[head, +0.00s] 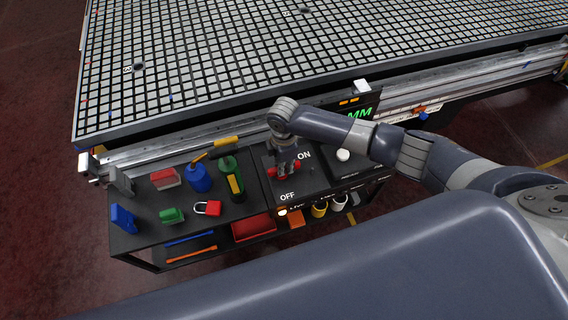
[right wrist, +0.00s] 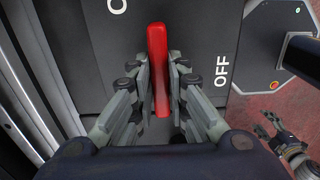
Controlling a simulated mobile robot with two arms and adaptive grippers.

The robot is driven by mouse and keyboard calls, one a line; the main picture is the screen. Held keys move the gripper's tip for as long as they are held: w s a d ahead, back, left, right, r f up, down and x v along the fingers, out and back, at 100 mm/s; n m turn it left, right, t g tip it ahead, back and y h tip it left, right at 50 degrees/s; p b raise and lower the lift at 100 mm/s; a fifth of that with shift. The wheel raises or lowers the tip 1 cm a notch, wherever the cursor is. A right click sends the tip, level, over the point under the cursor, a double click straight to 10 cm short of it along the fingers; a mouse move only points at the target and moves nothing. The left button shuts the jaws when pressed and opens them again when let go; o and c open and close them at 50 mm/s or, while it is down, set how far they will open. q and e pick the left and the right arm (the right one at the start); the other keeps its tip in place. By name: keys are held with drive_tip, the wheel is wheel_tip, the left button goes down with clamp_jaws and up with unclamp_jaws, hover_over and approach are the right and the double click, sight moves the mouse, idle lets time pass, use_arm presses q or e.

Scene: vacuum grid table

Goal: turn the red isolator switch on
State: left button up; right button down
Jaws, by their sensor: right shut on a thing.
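The red isolator switch (head: 284,171) sits on a dark panel on the bench, between the white ON mark (head: 304,155) and the white OFF mark (head: 287,196). My right gripper (head: 285,163) comes down on it from above and hides part of it. In the right wrist view the red handle (right wrist: 158,60) is a long bar between the two fingers of my right gripper (right wrist: 160,78), which is shut on it.
Left of the panel on the dark bench are a blue bottle (head: 198,178), a red padlock (head: 208,208), a green block (head: 172,215) and a blue block (head: 123,218). A white knob (head: 343,155) is right of the switch. The grid table (head: 80,115) stands behind.

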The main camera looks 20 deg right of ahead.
idle(0.4)
drive_tip(key=c, duration=1.6)
unclamp_jaws()
drive_tip(key=shift+o, duration=0.2)
wheel_tip(320, 180, up, 12)
